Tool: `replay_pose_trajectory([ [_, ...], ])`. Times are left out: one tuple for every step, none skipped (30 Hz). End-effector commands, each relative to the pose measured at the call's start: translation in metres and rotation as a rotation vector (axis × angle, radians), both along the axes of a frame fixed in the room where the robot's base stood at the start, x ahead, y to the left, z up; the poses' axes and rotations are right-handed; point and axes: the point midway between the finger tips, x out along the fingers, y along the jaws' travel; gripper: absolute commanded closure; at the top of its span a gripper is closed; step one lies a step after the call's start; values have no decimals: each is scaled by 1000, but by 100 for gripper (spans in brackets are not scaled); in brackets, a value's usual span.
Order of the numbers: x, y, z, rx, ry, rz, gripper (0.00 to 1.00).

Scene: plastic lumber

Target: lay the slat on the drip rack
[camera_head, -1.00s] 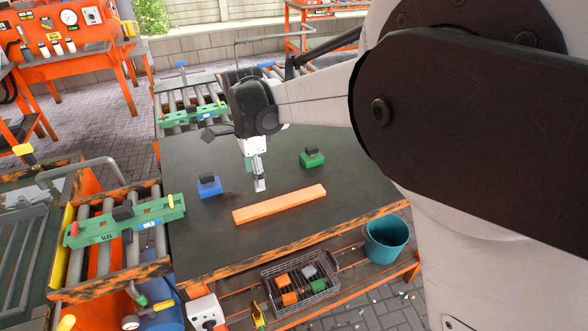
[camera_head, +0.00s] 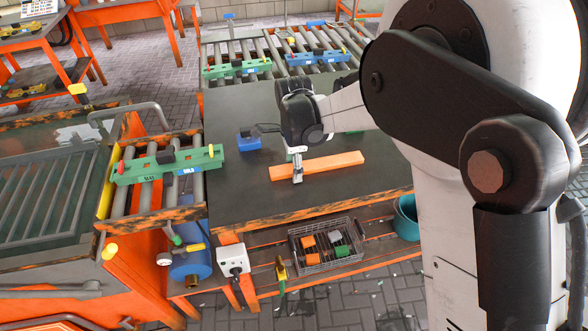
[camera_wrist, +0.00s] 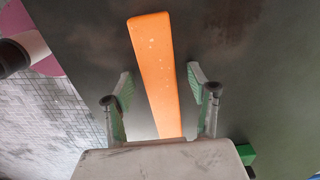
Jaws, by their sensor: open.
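The slat (camera_head: 317,166), a flat orange bar, lies on the dark bench top. My gripper (camera_head: 297,175) is over the slat, left of its middle in the head view. In the wrist view my gripper (camera_wrist: 160,88) is open, with one green-padded finger on each side of the slat (camera_wrist: 152,60) and a gap on both sides. The slat runs lengthwise between the fingers, and my gripper's body hides its near end. A grey barred rack (camera_head: 48,197) at the far left looks like the drip rack; nothing orange lies on it.
A blue block (camera_head: 249,143) sits on the bench (camera_head: 240,185) behind the slat. A green holder (camera_head: 165,165) lies across rollers between bench and barred rack. A grey looped handle (camera_head: 125,112) rises behind it. A wire basket (camera_head: 325,262) of blocks is below.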

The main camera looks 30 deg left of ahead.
Motion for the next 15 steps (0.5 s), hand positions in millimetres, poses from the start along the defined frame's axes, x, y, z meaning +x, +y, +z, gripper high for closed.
replay_pose_trajectory([
  [0, 0, -1, 0, 0, 0, 46],
  [0, 0, -1, 0, 0, 0, 46],
  [0, 0, -1, 0, 0, 0, 46],
  [0, 0, -1, 0, 0, 0, 46],
  [0, 0, -1, 0, 0, 0, 46],
  [0, 0, -1, 0, 0, 0, 46],
  [0, 0, -1, 0, 0, 0, 47],
  [0, 0, -1, 0, 0, 0, 51],
  [0, 0, -1, 0, 0, 0, 57],
  [0, 0, -1, 0, 0, 0, 61],
  [0, 0, -1, 0, 0, 0, 65],
  [0, 0, -1, 0, 0, 0, 70],
  [0, 0, -1, 0, 0, 0, 74],
  [0, 0, -1, 0, 0, 0, 78],
  [0, 0, -1, 0, 0, 0, 83],
])
